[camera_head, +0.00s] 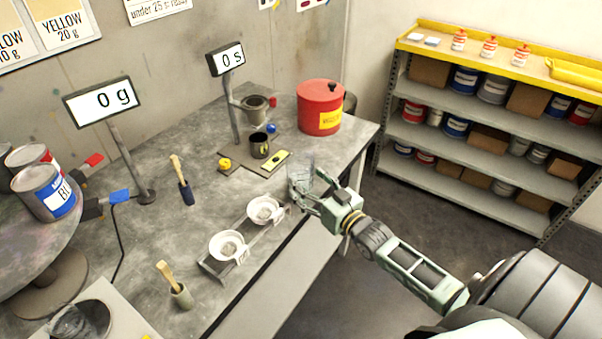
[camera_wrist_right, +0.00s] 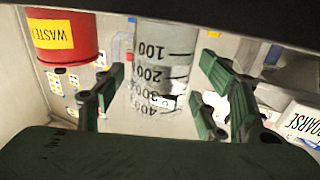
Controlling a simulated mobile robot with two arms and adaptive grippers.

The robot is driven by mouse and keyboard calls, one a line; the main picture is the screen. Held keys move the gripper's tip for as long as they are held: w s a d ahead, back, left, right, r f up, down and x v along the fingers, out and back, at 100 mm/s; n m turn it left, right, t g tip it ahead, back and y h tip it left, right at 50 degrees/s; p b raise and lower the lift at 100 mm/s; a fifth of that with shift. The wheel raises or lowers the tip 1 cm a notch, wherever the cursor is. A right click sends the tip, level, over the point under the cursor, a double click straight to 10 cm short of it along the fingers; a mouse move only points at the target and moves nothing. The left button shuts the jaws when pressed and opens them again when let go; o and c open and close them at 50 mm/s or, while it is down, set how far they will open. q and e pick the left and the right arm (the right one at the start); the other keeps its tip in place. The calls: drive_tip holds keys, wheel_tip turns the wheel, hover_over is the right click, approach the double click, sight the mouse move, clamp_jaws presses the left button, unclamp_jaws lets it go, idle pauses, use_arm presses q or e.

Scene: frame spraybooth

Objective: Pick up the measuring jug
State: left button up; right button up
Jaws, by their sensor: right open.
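The measuring jug (camera_head: 301,172) is a clear vessel standing on the grey workbench near its right edge. In the right wrist view the jug (camera_wrist_right: 163,65) shows dark graduation marks, 100 to 400, and stands between the fingers. My right gripper (camera_head: 306,193) reaches in from the right at the jug. In the right wrist view its green fingers (camera_wrist_right: 161,98) are open on either side of the jug, with a gap visible on the left side. The jug's base is partly hidden. My left gripper is not in view.
A red waste can (camera_head: 320,108) stands behind the jug. Two white bowls (camera_head: 229,246) sit in a metal rack in front of it. Shelves (camera_head: 480,134) stand across the floor at right.

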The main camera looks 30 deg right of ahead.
drive_tip(key=w, duration=0.2)
drive_tip(key=w+f, duration=0.1)
drive_tip(key=w, duration=0.1)
drive_tip(key=shift+a+p, duration=0.2)
drive_tip(key=shift+p, duration=0.15)
drive_tip(key=shift+w+f, duration=0.1)
drive_tip(key=shift+w, duration=0.2)
drive_tip(key=c, duration=0.9)
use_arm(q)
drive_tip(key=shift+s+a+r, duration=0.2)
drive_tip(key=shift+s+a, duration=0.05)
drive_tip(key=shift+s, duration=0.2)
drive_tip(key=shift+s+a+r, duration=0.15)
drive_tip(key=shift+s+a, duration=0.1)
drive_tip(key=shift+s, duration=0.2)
use_arm(e)
drive_tip(key=shift+c, duration=1)
